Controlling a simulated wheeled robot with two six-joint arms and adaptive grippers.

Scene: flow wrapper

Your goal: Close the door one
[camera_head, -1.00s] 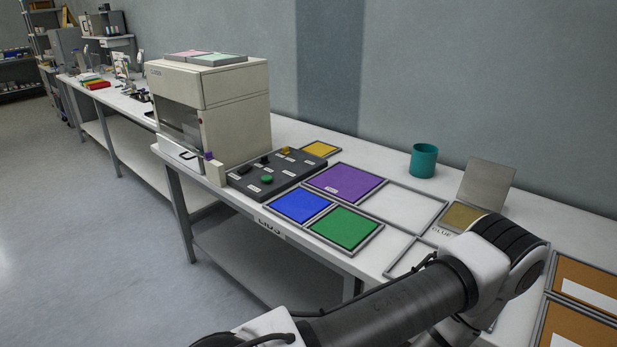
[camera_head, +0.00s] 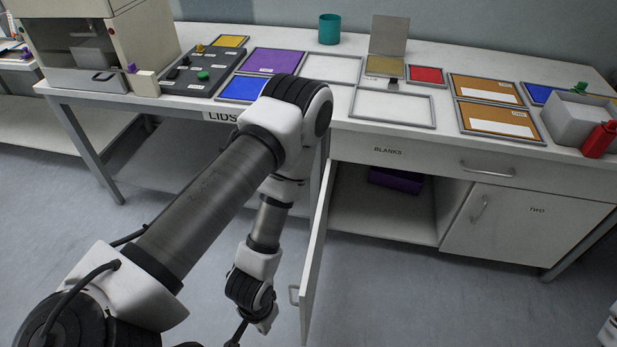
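The open cabinet door (camera_head: 316,255) stands swung out from the left side of the cabinet under the bench, seen nearly edge-on. Its handle (camera_head: 294,295) shows on the left face. No label on it can be read. The open compartment (camera_head: 385,215) behind it holds a purple object (camera_head: 396,180). My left arm reaches across from the left and bends down left of the door. Its gripper (camera_head: 238,334) is mostly cut off at the bottom edge, apart from the handle, and its fingers cannot be made out. My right gripper is not in view.
The door marked TWO (camera_head: 505,225) is shut, right of the opening. The BLANKS drawer (camera_head: 420,160) above is shut. Coloured panels, empty frames, a teal cup (camera_head: 330,29), a grey bin (camera_head: 580,119) and a red bottle (camera_head: 600,139) are on the bench. Floor before the opening is clear.

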